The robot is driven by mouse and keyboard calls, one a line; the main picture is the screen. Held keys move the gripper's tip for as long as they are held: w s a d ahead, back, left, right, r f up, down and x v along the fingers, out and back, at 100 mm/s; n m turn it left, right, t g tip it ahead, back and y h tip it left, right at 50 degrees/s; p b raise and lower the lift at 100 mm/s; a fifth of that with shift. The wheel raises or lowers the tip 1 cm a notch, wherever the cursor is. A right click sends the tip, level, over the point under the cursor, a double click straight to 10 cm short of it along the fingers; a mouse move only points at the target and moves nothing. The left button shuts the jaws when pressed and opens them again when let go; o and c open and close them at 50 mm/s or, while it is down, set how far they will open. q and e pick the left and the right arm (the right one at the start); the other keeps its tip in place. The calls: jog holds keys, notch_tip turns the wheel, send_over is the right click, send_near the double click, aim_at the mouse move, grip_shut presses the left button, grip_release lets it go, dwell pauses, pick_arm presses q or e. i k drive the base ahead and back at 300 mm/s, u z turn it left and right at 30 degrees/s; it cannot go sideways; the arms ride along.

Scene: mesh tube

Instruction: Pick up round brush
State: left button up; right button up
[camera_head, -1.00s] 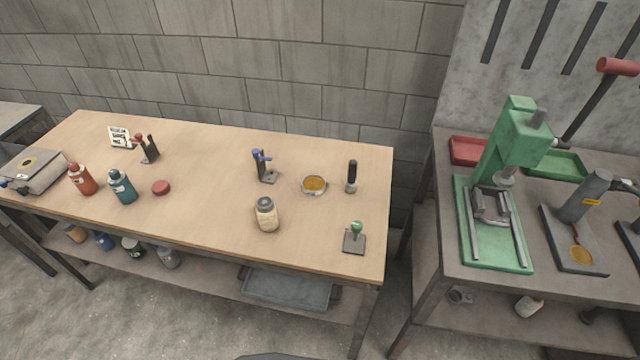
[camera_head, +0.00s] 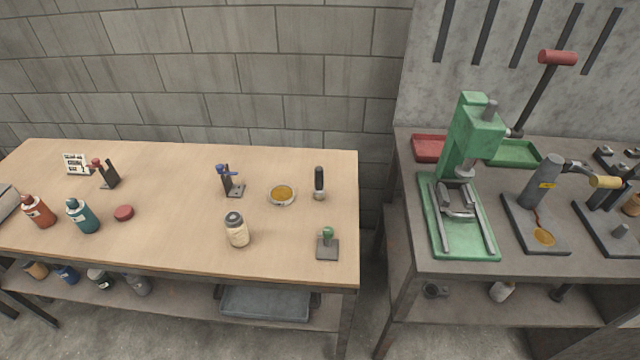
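What looks like the round brush (camera_head: 319,182) stands upright near the right end of the wooden table, with a black handle on top and a pale lower end. It is small in the view, so its bristles are not clear. A shallow round dish (camera_head: 281,195) with amber contents sits just left of it, apart from it. Neither of my grippers is in view.
The wooden table (camera_head: 170,241) also holds a jar (camera_head: 236,230), a green-knobbed tool (camera_head: 327,243), a blue-handled clamp (camera_head: 229,181) and bottles at left. A gap separates it from the right bench with a green press (camera_head: 469,150).

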aim_at(319, 190)
jog(key=k, duration=0.5)
jog(key=u, duration=0.85)
jog(key=i, duration=0.95)
jog(key=z, duration=1.35)
